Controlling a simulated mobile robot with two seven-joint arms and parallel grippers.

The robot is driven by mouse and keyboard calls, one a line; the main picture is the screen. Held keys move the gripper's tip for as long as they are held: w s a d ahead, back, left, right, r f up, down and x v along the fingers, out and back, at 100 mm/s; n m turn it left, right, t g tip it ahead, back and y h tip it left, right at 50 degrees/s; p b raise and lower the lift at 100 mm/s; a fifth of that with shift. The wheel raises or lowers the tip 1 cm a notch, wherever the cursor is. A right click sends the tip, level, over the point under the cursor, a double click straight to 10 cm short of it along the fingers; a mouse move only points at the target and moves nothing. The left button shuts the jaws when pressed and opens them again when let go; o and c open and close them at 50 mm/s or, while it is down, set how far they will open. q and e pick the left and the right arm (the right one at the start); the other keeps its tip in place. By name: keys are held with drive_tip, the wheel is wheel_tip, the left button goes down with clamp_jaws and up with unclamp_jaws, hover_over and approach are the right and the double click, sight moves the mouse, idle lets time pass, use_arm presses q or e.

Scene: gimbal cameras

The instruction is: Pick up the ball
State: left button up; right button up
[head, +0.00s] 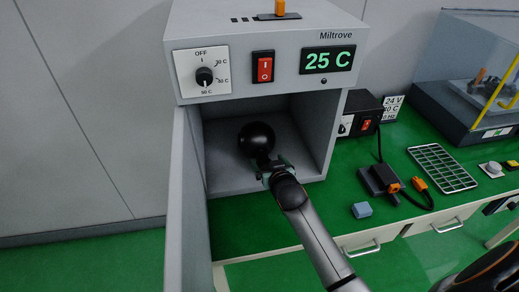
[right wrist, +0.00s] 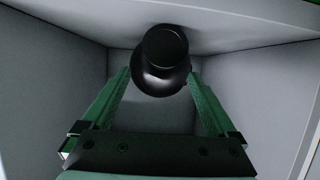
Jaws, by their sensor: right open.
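A glossy black ball (head: 256,139) is inside the open grey chamber of the Miltrove unit, above the chamber floor near its middle. My right gripper (head: 268,172) reaches in from the front and is open, just in front of and below the ball. In the right wrist view the ball (right wrist: 160,82) shows between and beyond the tips of the green fingers (right wrist: 158,76). Whether the fingers touch it I cannot tell. My left gripper is not in view.
The chamber walls (head: 311,125) stand close on both sides of my right gripper. The unit's door (head: 187,210) hangs open at the left. The display reads 25 C.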

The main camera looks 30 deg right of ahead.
sight(263, 155)
drive_tip(key=shift+a+x, duration=0.2)
drive_tip(key=shift+x, duration=2.15)
drive_tip(key=shift+c, duration=0.3)
drive_tip(key=shift+f, duration=0.1)
clamp_jaws()
drive_tip(key=shift+w+r, duration=0.1)
drive_tip(key=shift+r, duration=0.1)
